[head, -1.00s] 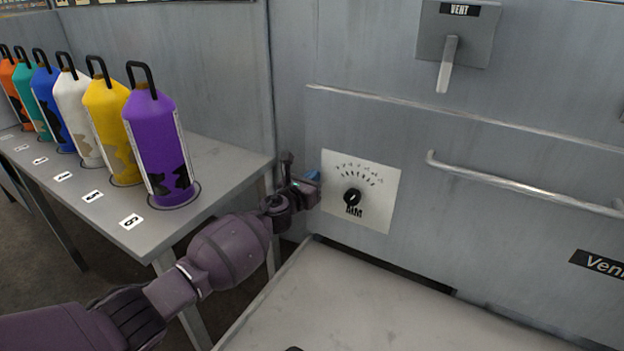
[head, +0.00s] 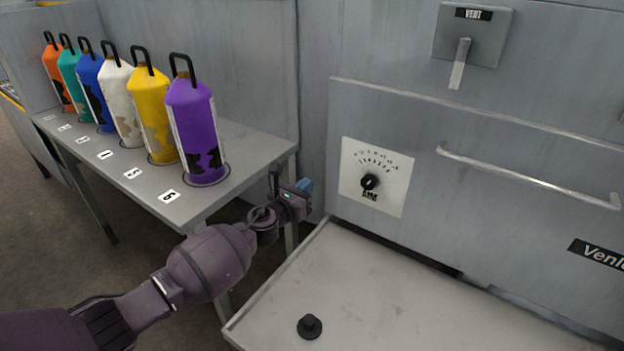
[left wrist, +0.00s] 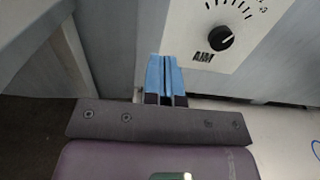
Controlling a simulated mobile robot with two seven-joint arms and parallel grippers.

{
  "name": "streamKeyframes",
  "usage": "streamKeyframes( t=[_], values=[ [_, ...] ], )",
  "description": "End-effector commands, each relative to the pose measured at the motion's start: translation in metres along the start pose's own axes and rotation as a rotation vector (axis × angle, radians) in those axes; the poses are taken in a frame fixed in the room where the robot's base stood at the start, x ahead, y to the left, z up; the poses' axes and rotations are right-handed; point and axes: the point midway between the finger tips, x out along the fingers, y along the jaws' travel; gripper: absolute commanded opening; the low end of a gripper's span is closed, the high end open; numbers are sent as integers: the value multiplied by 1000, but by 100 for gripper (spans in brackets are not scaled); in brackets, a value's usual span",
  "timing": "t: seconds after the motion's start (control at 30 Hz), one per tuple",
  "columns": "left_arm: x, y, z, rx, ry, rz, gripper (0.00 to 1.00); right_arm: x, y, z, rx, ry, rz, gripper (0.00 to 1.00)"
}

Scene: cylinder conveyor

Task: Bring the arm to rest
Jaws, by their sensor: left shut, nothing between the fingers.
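My left arm comes in from the lower left of the head view. Its gripper (head: 306,185) is in the air just left of the white dial plate, between the shelf and the grey cabinet. The blue fingertips are together and empty, as the left wrist view (left wrist: 166,75) also shows. The black aim knob (head: 369,182) on the dial plate (head: 400,197) is apart from the fingers. In the left wrist view the knob (left wrist: 221,38) is above and right of the fingers. My right gripper is not in view.
Several coloured cylinders with black handles, the nearest purple (head: 198,130), stand on a numbered metal shelf (head: 255,150) at left. A vent lever (head: 461,62) and a long bar handle (head: 530,180) are on the cabinet. A pale tray surface (head: 390,300) below holds a black knob (head: 309,326).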

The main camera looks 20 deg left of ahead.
Motion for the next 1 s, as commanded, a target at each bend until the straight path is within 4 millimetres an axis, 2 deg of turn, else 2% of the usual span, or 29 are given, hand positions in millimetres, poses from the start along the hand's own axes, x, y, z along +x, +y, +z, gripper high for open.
streamKeyframes(
  t=[0.27,0.43,0.53,0.77,0.87,1.0],
  values=[
    [-9,0,-1,-8,1,0,0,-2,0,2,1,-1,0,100],
    [-8,2,-1,-151,1,12,0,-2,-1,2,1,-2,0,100],
    [-8,1,4,-366,-7,23,0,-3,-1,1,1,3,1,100],
    [-12,-16,37,-934,-54,16,0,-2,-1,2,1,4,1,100],
    [-25,-25,42,-1192,-56,19,0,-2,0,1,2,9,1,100],
    [-60,-38,40,-1599,-46,47,0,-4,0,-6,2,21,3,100]
  ],
)
